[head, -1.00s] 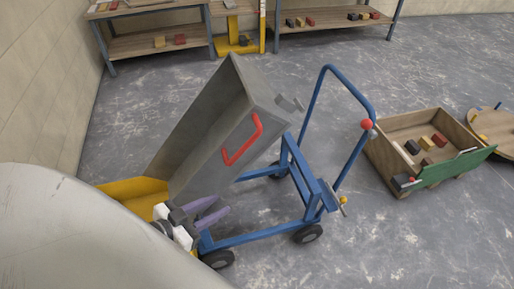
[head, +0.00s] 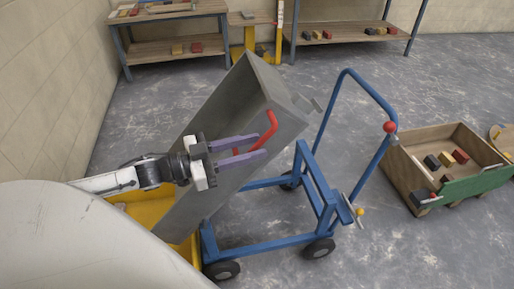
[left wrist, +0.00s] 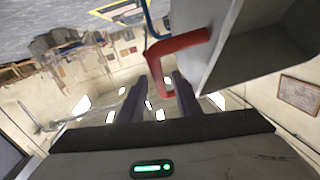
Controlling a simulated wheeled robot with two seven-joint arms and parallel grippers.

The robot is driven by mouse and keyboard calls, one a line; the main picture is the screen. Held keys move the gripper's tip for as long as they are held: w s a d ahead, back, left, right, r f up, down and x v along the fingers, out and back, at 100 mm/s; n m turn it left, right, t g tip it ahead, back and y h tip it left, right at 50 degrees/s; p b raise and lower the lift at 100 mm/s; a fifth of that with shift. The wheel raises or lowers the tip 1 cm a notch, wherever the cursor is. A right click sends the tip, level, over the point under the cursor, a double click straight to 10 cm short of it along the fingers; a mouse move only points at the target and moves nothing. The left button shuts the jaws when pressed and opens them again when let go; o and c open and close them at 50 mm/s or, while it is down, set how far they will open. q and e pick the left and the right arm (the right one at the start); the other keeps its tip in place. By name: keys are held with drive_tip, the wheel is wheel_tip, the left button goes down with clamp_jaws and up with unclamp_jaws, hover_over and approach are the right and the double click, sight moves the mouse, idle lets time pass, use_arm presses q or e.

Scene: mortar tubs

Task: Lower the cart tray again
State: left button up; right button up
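The grey cart tray (head: 240,100) is tipped up steeply on the blue cart (head: 265,240), its lower end at a yellow tub (head: 152,212). A red handle (head: 274,123) is on the tray's side; it also shows in the left wrist view (left wrist: 180,42). My left gripper (head: 261,146) is open beside the tray, its purple fingers pointing at the handle. In the left wrist view the handle's lower part is in front of and between the spread fingers (left wrist: 157,88); I cannot tell whether they touch it. My right gripper is not in view.
The cart's blue push bar (head: 347,72) has a red knob (head: 389,127). A wooden box (head: 408,175) with a green side and several blocks stands right of the cart. Shelves (head: 175,50) line the back. The floor behind the cart is clear.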

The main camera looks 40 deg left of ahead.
use_arm(q)
drive_tip(key=shift+x, duration=0.95)
clamp_jaws()
